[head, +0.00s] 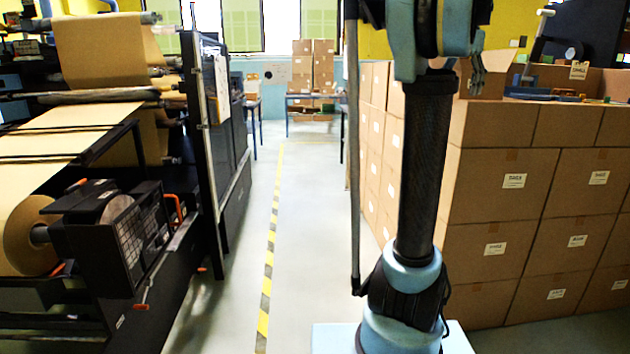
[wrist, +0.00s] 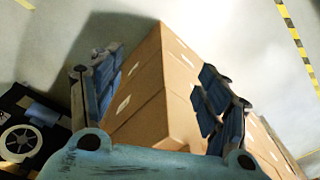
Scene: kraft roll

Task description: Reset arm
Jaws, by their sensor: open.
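My gripper (wrist: 162,62) shows in the wrist view with its two dark blue-grey fingers spread apart. Nothing is held between them. Stacked cardboard boxes (wrist: 160,110) show behind the gap between the fingers. In the head view my arm stands upright right of centre, with a black tubular link and pale blue joints. Its upper part is cut off by the top edge of the picture.
Labelled cardboard boxes (head: 500,190) are stacked high on the right, close to my arm. A roll machine with kraft paper (head: 75,130) fills the left. The aisle floor (head: 310,220) between is clear, with a yellow-black line (head: 268,260). Tables and boxes (head: 313,65) stand far back.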

